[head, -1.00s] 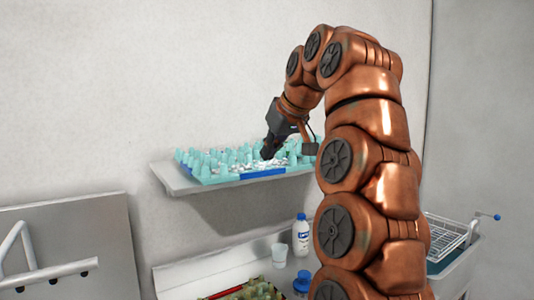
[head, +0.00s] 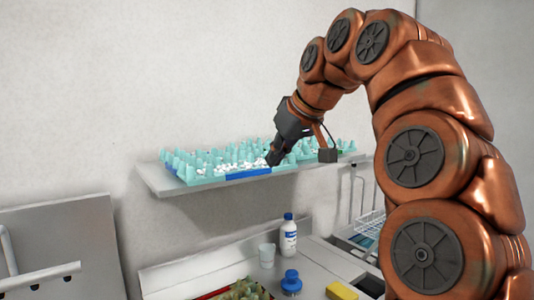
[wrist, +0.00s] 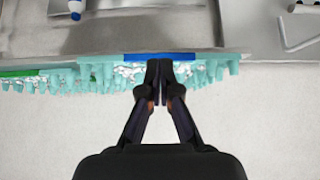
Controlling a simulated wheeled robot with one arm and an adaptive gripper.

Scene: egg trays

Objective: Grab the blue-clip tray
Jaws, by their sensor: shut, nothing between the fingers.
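The blue-clip tray (head: 205,179) is a pale teal egg tray on the wall shelf. Its blue clip (head: 248,173) runs along the front edge, and whitish bits lie among its teal pegs. My gripper (head: 272,159) is shut and empty at the right end of the clip in the head view. In the wrist view, the closed fingertips (wrist: 160,64) are just beside the blue clip (wrist: 150,57) and cover part of the tray (wrist: 203,73). I cannot tell whether they touch it.
A second teal tray with a green clip (wrist: 20,74) sits beside it on the shelf (head: 160,182). Below are a white bottle (head: 289,238), a cup (head: 267,255), a blue-topped object (head: 291,281) and a yellow block (head: 341,291). A wire rack (head: 369,224) stands right.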

